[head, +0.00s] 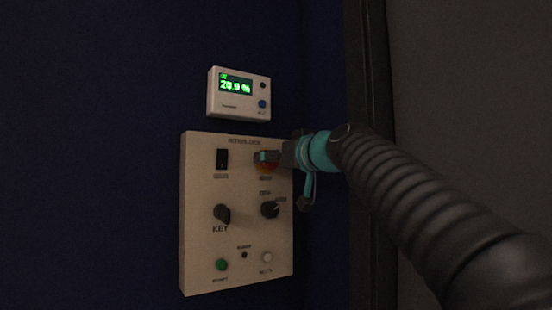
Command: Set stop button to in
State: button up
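The stop button (268,167) is a red-orange knob with a yellowish edge at the upper right of the beige control panel (203,252). My gripper (263,157) is right at it, reaching in from the right, and its dark and teal end covers the button's upper part. The fingertips look close to or against the button; I cannot tell if they touch. Whether the button is in or out is hidden, and I cannot see whether the fingers are open or shut.
The panel also bears a black rocker switch (222,159), a key switch (222,214), a dark rotary knob (270,209), a green button (222,265) and a white button (266,257). Above is a display box (238,108) reading 20.9 %. A dark post (368,80) stands right.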

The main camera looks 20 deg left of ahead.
grip_shut()
jog(key=shift+w+a, duration=0.25)
jog(key=shift+o, duration=0.2)
grip_release()
jog(key=shift+a, duration=0.15)
jog(key=v, duration=1.2)
